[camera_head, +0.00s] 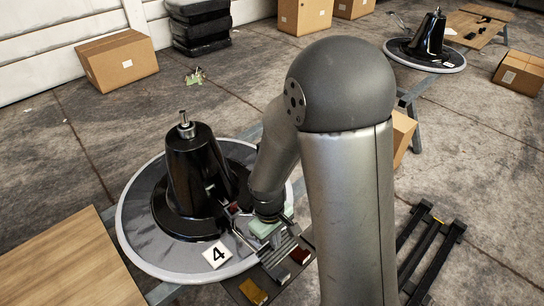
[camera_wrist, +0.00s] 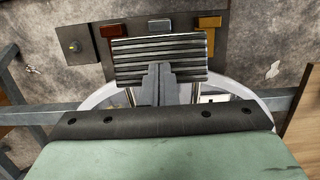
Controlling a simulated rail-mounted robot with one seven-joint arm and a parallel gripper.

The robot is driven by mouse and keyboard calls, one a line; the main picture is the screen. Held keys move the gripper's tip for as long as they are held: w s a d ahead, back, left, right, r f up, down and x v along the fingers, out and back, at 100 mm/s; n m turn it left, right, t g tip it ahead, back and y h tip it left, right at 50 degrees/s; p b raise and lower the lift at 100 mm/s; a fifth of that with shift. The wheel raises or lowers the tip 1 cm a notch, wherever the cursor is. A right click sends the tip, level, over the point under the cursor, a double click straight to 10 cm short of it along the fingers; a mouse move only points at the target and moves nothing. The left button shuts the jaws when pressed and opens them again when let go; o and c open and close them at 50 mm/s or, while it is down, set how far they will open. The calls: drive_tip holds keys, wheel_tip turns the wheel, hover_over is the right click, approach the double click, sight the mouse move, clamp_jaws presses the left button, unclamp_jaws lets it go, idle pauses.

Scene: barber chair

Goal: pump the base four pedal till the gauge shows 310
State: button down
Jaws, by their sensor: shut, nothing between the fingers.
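The base with the number 4 card (camera_head: 217,254) is a glossy black cone (camera_head: 196,165) on a round grey disc with a pale rim. Its ribbed metal pedal (camera_wrist: 190,62) spans two metal rods in the wrist view. My gripper (camera_wrist: 157,68) is shut and empty, its grey fingers overlapping the ribbed plate; I cannot tell whether they touch it. In the head view, my gripper (camera_head: 277,238) is low at the disc's right edge, partly hiding the pedal. I cannot make out a gauge reading in either view.
A dark plate beyond the pedal carries a red block (camera_wrist: 113,30), a grey block (camera_wrist: 160,25) and an amber block (camera_wrist: 208,21). A wooden board (camera_head: 60,265) lies at left. Black rails (camera_head: 432,255) lie at right. Another black base (camera_head: 430,38) stands far back.

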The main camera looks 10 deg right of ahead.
wheel_tip(320, 180, up, 9)
drive_tip(key=w+a+p, duration=0.1)
drive_tip(key=p, duration=0.7)
drive_tip(key=shift+w+p, duration=0.3)
drive_tip(key=shift+w, duration=0.05)
drive_tip(key=f+b, duration=0.2)
drive_tip(key=f, duration=0.1)
drive_tip(key=s+f+b, duration=0.1)
drive_tip(key=f+b, duration=0.1)
drive_tip(key=f, duration=0.1)
drive_tip(key=d+f+b, duration=0.1)
drive_tip(key=f+b, duration=0.2)
drive_tip(key=shift+s, duration=0.4)
wheel_tip(320, 180, up, 9)
drive_tip(key=w+a+p, duration=0.1)
drive_tip(key=p, duration=0.6)
drive_tip(key=shift+w+p, duration=0.3)
drive_tip(key=shift+w, duration=0.1)
